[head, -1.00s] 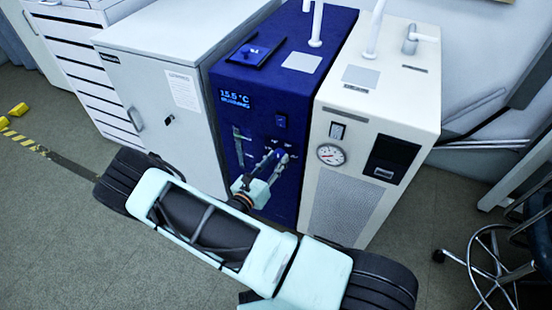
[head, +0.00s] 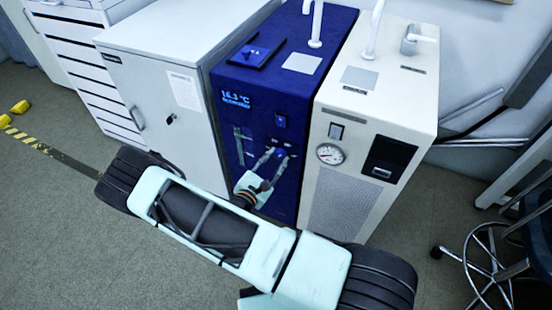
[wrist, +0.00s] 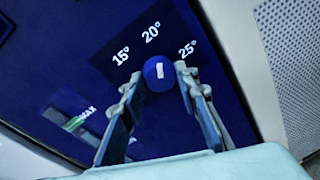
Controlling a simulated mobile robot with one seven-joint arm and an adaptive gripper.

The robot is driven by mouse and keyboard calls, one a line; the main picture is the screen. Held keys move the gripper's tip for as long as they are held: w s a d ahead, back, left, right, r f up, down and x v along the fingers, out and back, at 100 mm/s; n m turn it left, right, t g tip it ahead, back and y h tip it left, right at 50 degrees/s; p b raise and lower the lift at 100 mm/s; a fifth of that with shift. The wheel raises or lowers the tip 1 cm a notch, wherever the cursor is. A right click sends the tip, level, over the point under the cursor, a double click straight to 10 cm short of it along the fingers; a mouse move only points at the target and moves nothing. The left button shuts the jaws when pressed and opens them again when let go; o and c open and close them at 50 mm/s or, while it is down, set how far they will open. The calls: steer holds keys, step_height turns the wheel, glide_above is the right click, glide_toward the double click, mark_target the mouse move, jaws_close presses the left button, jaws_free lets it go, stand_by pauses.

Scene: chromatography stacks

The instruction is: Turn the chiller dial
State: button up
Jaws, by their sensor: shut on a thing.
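The dark blue chiller (head: 262,180) stands between two pale cabinets in the head view, and its lit display (head: 236,99) reads about 16.3 °C. The dial (wrist: 158,73) is a round blue knob with a white mark. In the wrist view, labels 15°, 20° and 25° arc above it, and the mark points roughly toward 20°. My gripper (wrist: 158,80) is shut on the dial, one finger at each side. In the head view, my gripper (head: 274,156) reaches the chiller's front, and its fingers partly hide the dial.
A cream unit (head: 348,170) with a round gauge (head: 330,154) stands close on the right. A light grey cabinet (head: 160,105) stands on the left. A level strip (wrist: 80,122) marked MAX is beside the dial. A wheeled stool (head: 495,250) is at the right.

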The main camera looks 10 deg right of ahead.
stand_by(0.4)
steer(key=o, duration=1.1)
steer(key=shift+o, duration=0.2)
steer(key=v, duration=1.2)
